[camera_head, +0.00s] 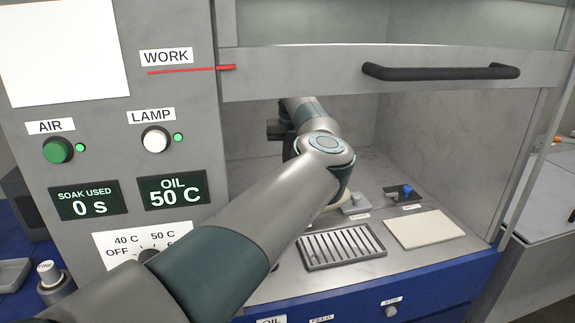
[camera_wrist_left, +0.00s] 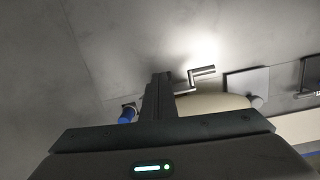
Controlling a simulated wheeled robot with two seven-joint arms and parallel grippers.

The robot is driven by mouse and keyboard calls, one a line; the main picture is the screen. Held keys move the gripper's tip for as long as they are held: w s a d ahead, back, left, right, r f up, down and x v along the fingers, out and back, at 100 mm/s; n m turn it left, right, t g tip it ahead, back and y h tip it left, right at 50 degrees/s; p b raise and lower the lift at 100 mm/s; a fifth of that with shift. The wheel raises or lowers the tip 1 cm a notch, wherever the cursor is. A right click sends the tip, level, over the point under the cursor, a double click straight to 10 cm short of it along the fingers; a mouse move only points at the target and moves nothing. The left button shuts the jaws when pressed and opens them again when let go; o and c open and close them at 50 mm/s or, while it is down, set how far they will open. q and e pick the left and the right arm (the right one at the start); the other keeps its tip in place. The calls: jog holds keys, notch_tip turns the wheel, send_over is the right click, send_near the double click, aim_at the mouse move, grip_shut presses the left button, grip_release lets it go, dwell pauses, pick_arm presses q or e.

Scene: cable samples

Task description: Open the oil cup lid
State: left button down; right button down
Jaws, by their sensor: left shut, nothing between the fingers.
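My left arm reaches from the lower left under the raised glass front into the cabinet in the head view, where its gripper is mostly hidden behind the arm. In the left wrist view my left gripper (camera_wrist_left: 160,78) is shut and empty, its dark fingers together. Just right of the fingers is a bent metal handle (camera_wrist_left: 203,72) beside a cream rounded piece (camera_wrist_left: 212,103), partly covered by the gripper. I cannot tell for certain whether this is the oil cup and its lid, or whether the fingers touch the handle. My right gripper is not in view.
A slotted metal rack (camera_head: 342,247) and a pale flat board (camera_head: 424,229) lie on the cabinet floor. A grey block (camera_head: 355,204) and a blue-knobbed device (camera_head: 404,192) stand behind them. The front sash with its black handle (camera_head: 440,72) hangs above my arm.

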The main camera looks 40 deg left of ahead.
pick_arm(q)
jog(key=shift+a+f, duration=0.25)
jog(key=shift+f, duration=0.1)
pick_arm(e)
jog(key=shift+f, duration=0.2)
